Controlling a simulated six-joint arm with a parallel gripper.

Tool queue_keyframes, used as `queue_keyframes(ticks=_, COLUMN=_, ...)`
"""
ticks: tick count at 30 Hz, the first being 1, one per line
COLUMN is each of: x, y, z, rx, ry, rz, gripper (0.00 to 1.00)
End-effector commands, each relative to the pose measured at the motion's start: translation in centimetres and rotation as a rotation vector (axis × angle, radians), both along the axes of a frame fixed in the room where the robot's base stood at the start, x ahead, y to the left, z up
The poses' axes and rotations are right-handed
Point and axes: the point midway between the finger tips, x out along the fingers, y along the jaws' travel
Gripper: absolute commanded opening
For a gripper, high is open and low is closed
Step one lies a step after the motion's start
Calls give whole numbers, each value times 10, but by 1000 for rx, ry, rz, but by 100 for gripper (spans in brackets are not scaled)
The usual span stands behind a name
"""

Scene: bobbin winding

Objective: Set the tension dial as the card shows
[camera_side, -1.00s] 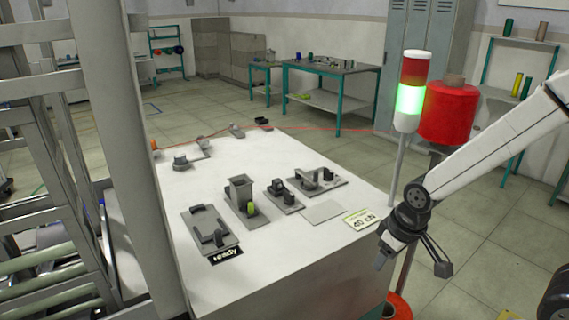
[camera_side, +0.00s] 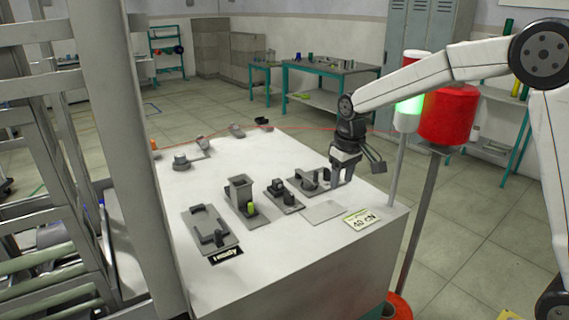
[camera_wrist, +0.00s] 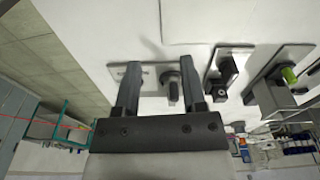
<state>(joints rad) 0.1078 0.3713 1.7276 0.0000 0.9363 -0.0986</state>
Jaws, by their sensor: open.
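The card (camera_side: 361,219) lies at the front right of the white bench top and reads 40 cN. My gripper (camera_side: 341,182) is open and empty, pointing down over the bench's right part, beside a grey plate with dark fittings (camera_side: 318,182). In the wrist view, my gripper's two fingers (camera_wrist: 160,64) stand apart. A dark upright knob (camera_wrist: 172,84) on a light plate shows between them; I cannot tell contact or read a scale. Whether this knob is the tension dial is not clear.
Several grey fixtures stand left of my gripper, including a hopper-like block (camera_side: 240,189) and a tray (camera_side: 208,232). A small display (camera_side: 227,255) reads ready. A red thread crosses behind.

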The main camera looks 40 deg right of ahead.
Motion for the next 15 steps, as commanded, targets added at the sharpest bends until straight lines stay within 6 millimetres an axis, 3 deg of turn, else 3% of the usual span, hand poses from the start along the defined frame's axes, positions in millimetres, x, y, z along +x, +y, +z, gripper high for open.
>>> queue_keyframes(ticks=6, x=38, y=-18, z=13, rx=4, ry=32, rz=-25, gripper=53)
queue_keyframes(ticks=15, x=78, y=-42, z=28, rx=11, ry=76, rz=-58, gripper=53)
